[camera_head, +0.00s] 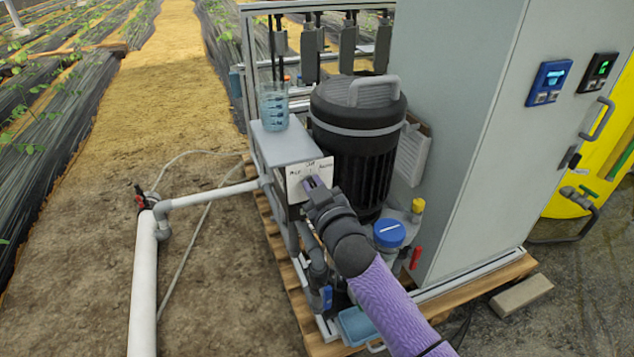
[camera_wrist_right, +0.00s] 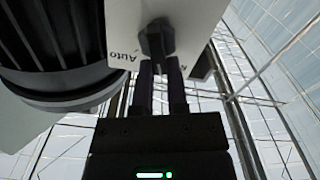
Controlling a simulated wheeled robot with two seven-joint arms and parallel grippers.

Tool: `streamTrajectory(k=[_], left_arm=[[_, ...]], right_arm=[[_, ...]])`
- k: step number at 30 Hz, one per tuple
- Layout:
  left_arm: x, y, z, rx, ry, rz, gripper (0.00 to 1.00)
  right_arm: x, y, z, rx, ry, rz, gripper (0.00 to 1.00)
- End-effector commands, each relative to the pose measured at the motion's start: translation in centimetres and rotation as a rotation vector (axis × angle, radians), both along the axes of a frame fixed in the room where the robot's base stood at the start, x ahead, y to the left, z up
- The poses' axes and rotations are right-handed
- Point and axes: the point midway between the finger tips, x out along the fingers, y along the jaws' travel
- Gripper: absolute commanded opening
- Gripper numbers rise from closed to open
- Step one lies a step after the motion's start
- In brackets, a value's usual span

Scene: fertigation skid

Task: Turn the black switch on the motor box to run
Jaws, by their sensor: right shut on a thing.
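The word "Auto" shows on the face to the left of the switch; another marking to the right is partly hidden. Which mark the switch points at is unclear. My left gripper is out of view.
A black ribbed tank (camera_head: 352,150) stands right behind the box. A grey cabinet (camera_head: 465,130) fills the right side.

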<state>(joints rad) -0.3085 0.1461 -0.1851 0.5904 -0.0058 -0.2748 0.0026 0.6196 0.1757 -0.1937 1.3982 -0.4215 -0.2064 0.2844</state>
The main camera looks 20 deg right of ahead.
Motion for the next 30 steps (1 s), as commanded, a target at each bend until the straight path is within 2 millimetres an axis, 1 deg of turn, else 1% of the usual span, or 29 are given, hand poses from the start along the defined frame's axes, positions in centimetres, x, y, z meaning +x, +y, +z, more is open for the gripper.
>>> streamTrajectory(k=[9,15,21,30], left_arm=[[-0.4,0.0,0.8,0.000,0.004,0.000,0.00],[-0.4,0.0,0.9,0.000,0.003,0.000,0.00],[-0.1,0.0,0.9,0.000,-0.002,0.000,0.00],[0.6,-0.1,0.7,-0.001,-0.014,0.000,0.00]], right_arm=[[0.0,0.4,-0.3,-0.244,-0.005,0.001,0.00],[0.0,0.5,-0.4,-0.350,-0.008,0.001,0.00],[-0.1,0.6,-0.5,-0.413,-0.010,0.002,0.00],[-0.1,0.6,-0.6,-0.440,-0.010,0.001,0.00]])
